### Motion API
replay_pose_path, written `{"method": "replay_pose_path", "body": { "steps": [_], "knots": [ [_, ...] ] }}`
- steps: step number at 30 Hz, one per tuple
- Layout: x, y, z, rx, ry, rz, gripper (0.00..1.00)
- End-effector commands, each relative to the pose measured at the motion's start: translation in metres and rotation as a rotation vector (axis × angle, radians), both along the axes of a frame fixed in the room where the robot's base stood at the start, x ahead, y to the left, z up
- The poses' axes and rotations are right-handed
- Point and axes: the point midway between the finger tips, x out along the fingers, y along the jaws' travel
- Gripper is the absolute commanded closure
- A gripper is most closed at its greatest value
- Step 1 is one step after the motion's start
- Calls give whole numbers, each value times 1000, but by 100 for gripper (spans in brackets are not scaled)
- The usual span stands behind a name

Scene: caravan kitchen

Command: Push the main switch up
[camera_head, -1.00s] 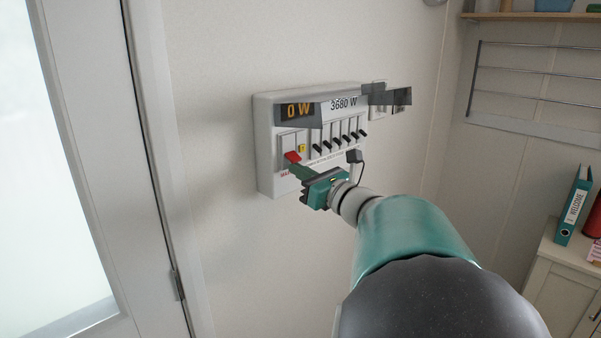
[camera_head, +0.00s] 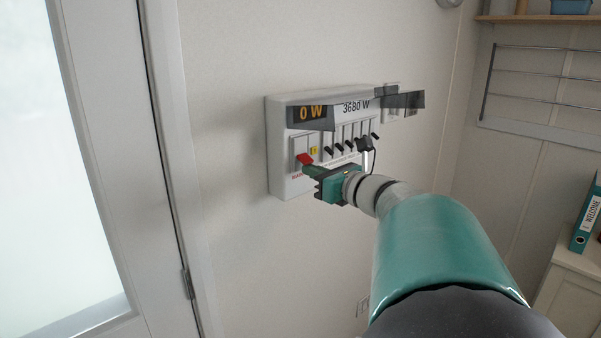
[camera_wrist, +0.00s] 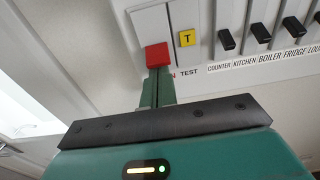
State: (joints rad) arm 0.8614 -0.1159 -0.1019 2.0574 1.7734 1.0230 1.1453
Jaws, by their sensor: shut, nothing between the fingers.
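The main switch is a red lever (camera_head: 305,158) at the left of the white fuse box (camera_head: 280,180) on the wall; it points down and outward. In the wrist view the red lever (camera_wrist: 158,56) sits at the bottom of its white housing. My gripper (camera_head: 309,168) is shut and empty, its green fingers pointing at the lever from below. In the wrist view the fingertips (camera_wrist: 158,74) are right under the lever; I cannot tell whether they touch it. The lower part of the "MAIN" label is partly hidden by the fingers.
A yellow "T" test button (camera_wrist: 187,38) and several black breaker switches (camera_wrist: 257,37) are right of the lever. The box display (camera_head: 311,113) reads 0 W. A door (camera_head: 110,150) stands at the left.

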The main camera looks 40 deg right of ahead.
Motion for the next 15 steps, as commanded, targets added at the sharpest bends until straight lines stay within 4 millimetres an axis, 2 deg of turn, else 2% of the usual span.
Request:
{"method": "replay_pose_path", "body": {
  "steps": [15],
  "knots": [
    [-6,0,15,-8,216,1,100]
  ]
}}
